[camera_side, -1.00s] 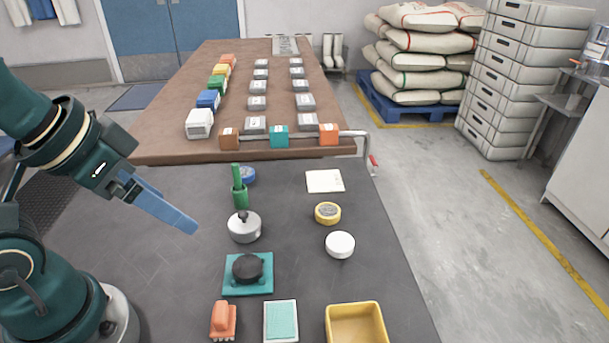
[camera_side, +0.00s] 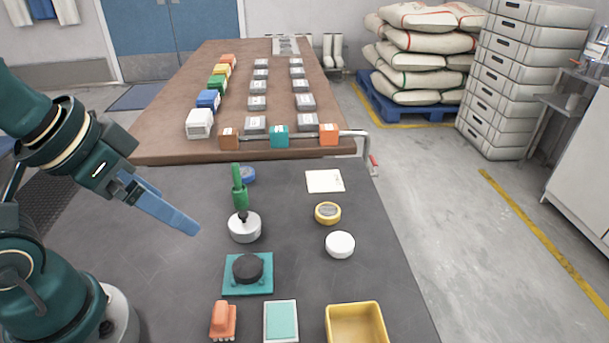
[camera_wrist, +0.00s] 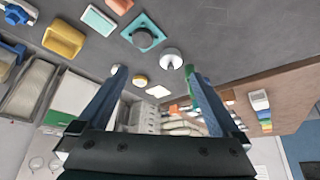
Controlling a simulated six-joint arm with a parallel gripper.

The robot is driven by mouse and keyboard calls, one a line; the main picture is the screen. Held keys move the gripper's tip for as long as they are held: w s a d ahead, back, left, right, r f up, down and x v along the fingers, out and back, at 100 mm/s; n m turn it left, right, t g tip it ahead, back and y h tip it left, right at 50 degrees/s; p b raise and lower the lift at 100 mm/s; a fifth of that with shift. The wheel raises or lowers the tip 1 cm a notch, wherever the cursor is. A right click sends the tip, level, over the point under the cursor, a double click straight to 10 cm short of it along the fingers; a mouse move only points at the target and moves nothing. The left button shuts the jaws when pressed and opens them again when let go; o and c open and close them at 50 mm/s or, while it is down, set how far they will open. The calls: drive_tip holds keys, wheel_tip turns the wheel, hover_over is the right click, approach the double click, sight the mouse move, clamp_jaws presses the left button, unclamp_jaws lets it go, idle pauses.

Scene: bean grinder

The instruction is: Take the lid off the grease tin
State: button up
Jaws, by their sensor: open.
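A round silver tin (camera_side: 244,230) with a lid and a dark knob on top stands upright on the dark table; I take it for the grease tin, though no label reads. Its lid appears to be on. In the wrist view the silver tin (camera_wrist: 171,60) shows beyond my fingertips, nearer the right one. My gripper (camera_side: 192,228) is in the air left of the tin, apart from it. In the wrist view my gripper (camera_wrist: 155,73) has its two blue fingers spread, with nothing held between them.
A green upright item (camera_side: 239,190) stands just behind the tin, with a blue round item (camera_side: 246,174) beyond. A teal plate (camera_side: 235,287) with a black round piece is in front. Right are a yellow tin (camera_side: 327,213) and white disc (camera_side: 340,245). A yellow tray (camera_side: 356,307) sits front right.

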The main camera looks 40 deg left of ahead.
drive_tip(key=n+g, duration=0.4)
hover_over(243, 212)
drive_tip(key=f, duration=0.3)
drive_tip(key=shift+s+d+f, duration=0.1)
drive_tip(key=shift+d+f, duration=0.3)
drive_tip(key=shift+g, duration=0.8)
drive_tip(key=f, duration=0.7)
drive_tip(key=shift+a+f, duration=0.3)
drive_tip(key=shift+a, duration=0.05)
drive_tip(key=shift+f, duration=0.8)
drive_tip(key=c, duration=1.3)
drive_tip(key=shift+r, duration=0.2)
